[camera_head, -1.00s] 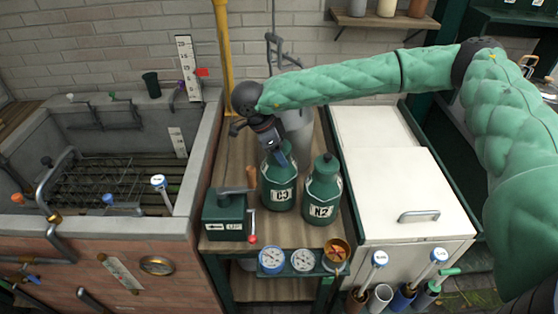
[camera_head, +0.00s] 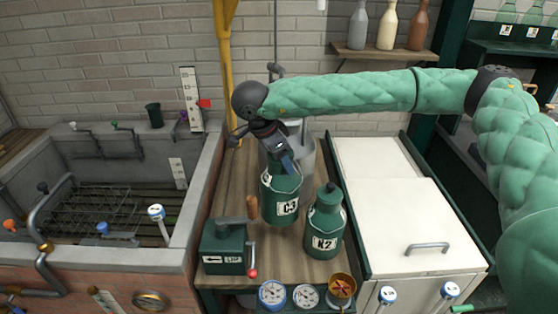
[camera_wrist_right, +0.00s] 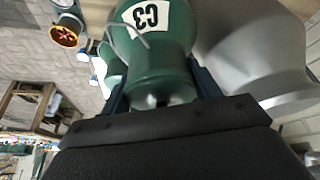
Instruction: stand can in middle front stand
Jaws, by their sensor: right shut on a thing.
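The green can C3 (camera_head: 281,187) is upright or nearly so over the wooden bench top (camera_head: 243,181); it also shows in the right wrist view (camera_wrist_right: 155,60). My right gripper (camera_head: 287,163) is shut on its neck from above, with a finger on either side (camera_wrist_right: 162,92). The can looks raised a little off the bench, though its base is partly hidden. I cannot make out a stand for the can. My left gripper is not in view.
A large grey metal vessel (camera_head: 308,158) stands close behind C3; it fills the right of the wrist view (camera_wrist_right: 255,55). A green box with a crank (camera_head: 223,247) is at the bench's front left. Gauges (camera_head: 272,294) line the front edge. A white chest (camera_head: 405,220) is at right.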

